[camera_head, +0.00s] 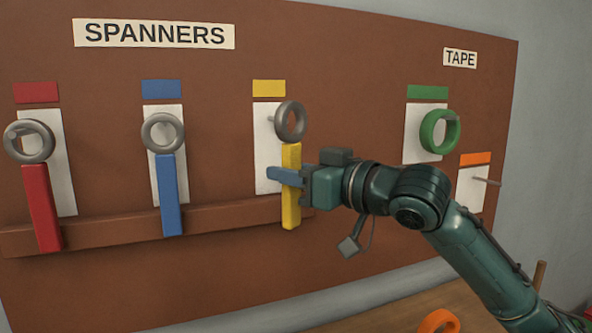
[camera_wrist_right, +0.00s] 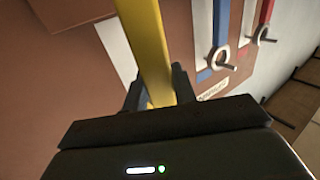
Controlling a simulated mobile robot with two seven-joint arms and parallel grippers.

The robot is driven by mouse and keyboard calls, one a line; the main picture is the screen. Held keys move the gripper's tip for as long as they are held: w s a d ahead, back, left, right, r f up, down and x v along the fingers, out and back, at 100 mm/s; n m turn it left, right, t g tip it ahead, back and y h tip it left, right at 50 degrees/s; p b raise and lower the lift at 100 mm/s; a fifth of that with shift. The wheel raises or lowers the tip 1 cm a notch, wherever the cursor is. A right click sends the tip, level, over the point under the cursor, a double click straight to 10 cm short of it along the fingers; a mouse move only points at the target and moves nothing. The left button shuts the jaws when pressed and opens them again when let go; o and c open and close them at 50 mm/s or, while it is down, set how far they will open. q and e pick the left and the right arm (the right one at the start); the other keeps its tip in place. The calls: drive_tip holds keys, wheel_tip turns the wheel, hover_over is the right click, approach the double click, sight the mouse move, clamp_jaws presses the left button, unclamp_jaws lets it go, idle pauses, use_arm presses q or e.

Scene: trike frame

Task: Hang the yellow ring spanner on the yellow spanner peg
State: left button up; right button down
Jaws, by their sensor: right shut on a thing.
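The yellow ring spanner has a grey ring and a yellow handle (camera_head: 291,158). It hangs upright, ring up, in front of the white panel below the yellow label. My right gripper (camera_head: 287,177) is shut on the handle, which also shows between the fingers in the right wrist view (camera_wrist_right: 152,50). A small grey piece of the yellow spanner peg (camera_head: 271,119) shows just left of the ring. The rest of the peg is hidden, and I cannot tell whether the ring is around it or in front of it. My left gripper is not in view.
A red spanner (camera_head: 40,205) and a blue spanner (camera_head: 168,195) hang to the left. A brown ledge (camera_head: 110,232) runs behind the handles. Green tape (camera_head: 426,132) hangs at right, near an empty peg (camera_head: 487,181). An orange ring (camera_head: 438,321) lies on the bench below.

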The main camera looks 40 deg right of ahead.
drive_tip(key=w, duration=0.2)
drive_tip(key=w+d+p, duration=0.1)
drive_tip(key=w+p, duration=0.1)
drive_tip(key=w, duration=0.1)
drive_tip(key=shift+w+d+f, duration=0.2)
drive_tip(key=shift+w+f, duration=0.05)
drive_tip(key=shift+w, duration=0.1)
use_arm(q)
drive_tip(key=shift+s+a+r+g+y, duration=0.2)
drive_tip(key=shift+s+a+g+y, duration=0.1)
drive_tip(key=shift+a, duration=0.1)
use_arm(e)
drive_tip(key=shift+w+d+f, duration=0.1)
drive_tip(key=shift+w+f, duration=0.2)
drive_tip(key=shift+w, duration=0.05)
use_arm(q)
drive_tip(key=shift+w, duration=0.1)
use_arm(e)
drive_tip(key=c, duration=1.1)
unclamp_jaws()
drive_tip(key=shift+o, duration=0.2)
drive_tip(key=shift+s+f, duration=0.1)
